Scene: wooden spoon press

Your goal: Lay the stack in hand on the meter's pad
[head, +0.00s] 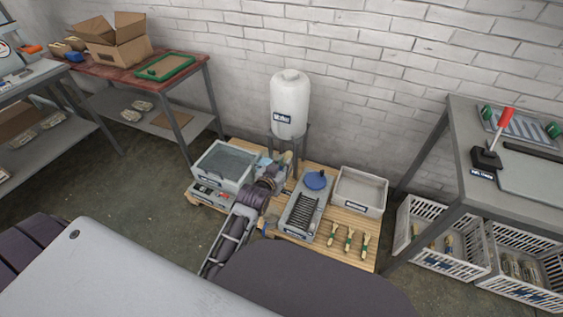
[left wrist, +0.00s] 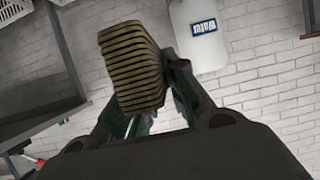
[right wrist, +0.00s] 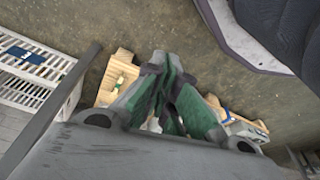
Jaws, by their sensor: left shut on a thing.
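My left gripper (head: 284,166) is over the wooden pallet, in front of the white water tank. In the left wrist view it (left wrist: 150,100) is shut on a brown, ribbed stack (left wrist: 133,68) of thin flat pieces, held tilted at the fingertips. In the head view my arm and gripper largely hide the stack. A device with a round dial (head: 5,47) stands on the grey bench at the far left, cut by the picture edge. I cannot tell whether it is the meter, and I make out no pad. My right gripper (right wrist: 172,85) has its green-padded fingers together, nothing visible between them.
The pallet (head: 350,255) holds a grey tub (head: 222,165), a ribbed tray (head: 303,210), an empty bin (head: 359,190) and several brushes. The water tank (head: 290,103) stands behind. A red-topped bench (head: 110,70) is left; a grey bench with a red-handled press (head: 495,140) is right.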

